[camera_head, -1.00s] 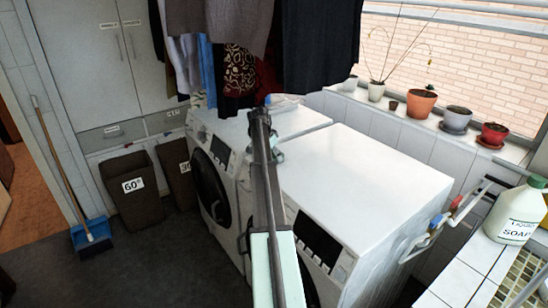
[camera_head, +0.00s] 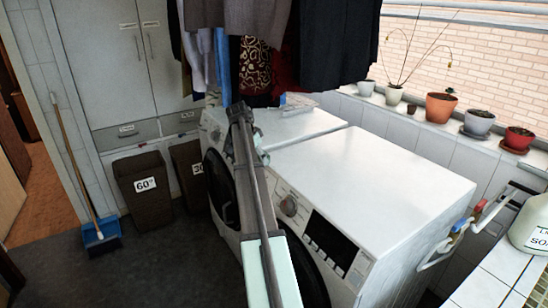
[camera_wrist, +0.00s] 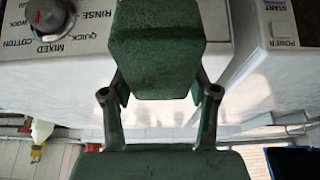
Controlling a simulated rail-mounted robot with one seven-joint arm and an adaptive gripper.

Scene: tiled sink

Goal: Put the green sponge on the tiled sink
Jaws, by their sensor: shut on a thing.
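A dark green, rough-surfaced block, the sponge (camera_wrist: 155,45), fills the top middle of the wrist view. My gripper (camera_wrist: 159,92) is shut on it, and its fingertips are largely hidden by the block. In the head view my arm reaches forward over the near washing machine, and the sponge cannot be made out there. The tiled sink (camera_head: 497,268) shows only as a white tiled edge at the lower right of the head view, far to the right of my gripper. Its basin is out of view.
Two white washing machines (camera_head: 375,185) stand ahead; the near one's dial (camera_wrist: 50,15) shows close in the wrist view. A soap bottle (camera_head: 532,225) stands on the sink edge. Pipes with red and blue handles (camera_head: 465,225) lie between machine and sink. Clothes (camera_head: 340,45) hang above.

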